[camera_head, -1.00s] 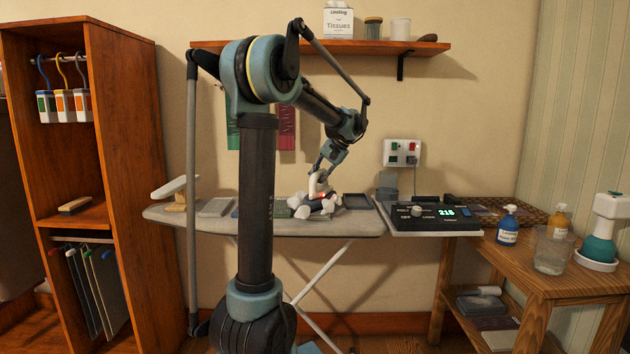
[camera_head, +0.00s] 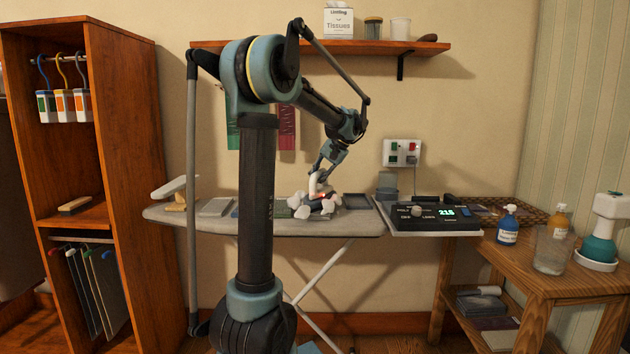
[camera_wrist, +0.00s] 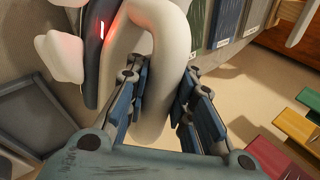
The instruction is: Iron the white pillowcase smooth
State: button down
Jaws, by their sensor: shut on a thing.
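The iron's white looped handle (camera_wrist: 160,30) stands between the blue finger pads of my gripper (camera_wrist: 163,75) in the wrist view, and my gripper is shut on it. The iron's dark body (camera_wrist: 88,60) carries a glowing red light. In the head view my gripper (camera_head: 321,174) is above the ironing board (camera_head: 330,228) with the iron (camera_head: 318,187) beneath it. White rounded lumps (camera_head: 300,208), which look like the bunched white pillowcase, lie around the iron. They also show in the wrist view (camera_wrist: 60,57). The iron's underside is hidden, so its contact with the cloth cannot be told.
Folded cloths (camera_head: 215,207) lie on the board to the left. A dark tray (camera_head: 357,201) is just right of the iron. A control unit (camera_head: 432,216) showing a green 215 or 216 stands at the right end. A wall shelf (camera_head: 320,47) hangs above. A wooden cabinet (camera_head: 130,150) stands left.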

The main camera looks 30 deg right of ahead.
jog(key=shift+r, duration=0.1)
dwell(0.3)
jog(key=shift+r, duration=2.9)
